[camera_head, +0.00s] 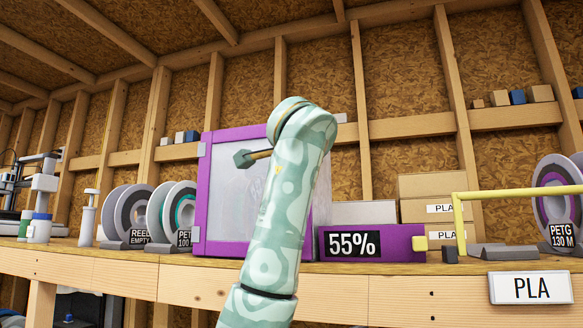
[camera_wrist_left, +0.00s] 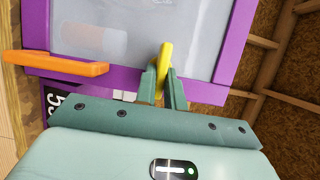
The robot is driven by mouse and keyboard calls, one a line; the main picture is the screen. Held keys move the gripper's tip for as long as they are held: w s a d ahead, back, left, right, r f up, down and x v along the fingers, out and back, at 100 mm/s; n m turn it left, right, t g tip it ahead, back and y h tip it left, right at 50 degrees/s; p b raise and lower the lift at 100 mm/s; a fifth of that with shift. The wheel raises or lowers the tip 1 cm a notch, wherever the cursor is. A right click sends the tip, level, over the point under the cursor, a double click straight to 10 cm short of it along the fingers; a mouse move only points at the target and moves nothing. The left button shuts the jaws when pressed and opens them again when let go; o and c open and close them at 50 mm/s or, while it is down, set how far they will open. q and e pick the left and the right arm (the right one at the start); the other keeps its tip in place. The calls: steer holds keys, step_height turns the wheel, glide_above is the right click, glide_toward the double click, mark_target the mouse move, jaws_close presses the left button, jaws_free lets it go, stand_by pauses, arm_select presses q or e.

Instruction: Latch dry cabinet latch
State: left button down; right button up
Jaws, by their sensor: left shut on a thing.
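The dry cabinet (camera_head: 232,200) has a purple frame and a pale, see-through front; my left arm covers its right part in the head view. In the left wrist view, its purple frame (camera_wrist_left: 215,92) and pale panel (camera_wrist_left: 120,25) lie right in front of the gripper. My left gripper (camera_wrist_left: 163,80) has its dark green fingers closed on a yellow latch lever (camera_wrist_left: 166,54) at the frame's edge. The lever's tip shows beyond the fingers; its base is hidden. In the head view, my arm hides the latch. My right gripper is not in view.
An orange bar (camera_wrist_left: 55,65) juts in at the left of the wrist view. A purple unit reading 55% (camera_head: 375,243) stands right of the cabinet. Spools (camera_head: 133,212) stand left of it. A yellow bar frame (camera_head: 515,194) and boxes (camera_head: 432,187) are further right.

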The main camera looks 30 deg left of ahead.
arm_select(q)
steer(key=shift+f, duration=0.1)
steer(key=c, duration=1.5)
jaws_free()
steer(key=shift+w, duration=0.1)
steer(key=b+v, duration=0.2)
steer(key=v, duration=1.4)
steer(key=shift+d+b, duration=0.15)
steer(key=shift+b, duration=0.25)
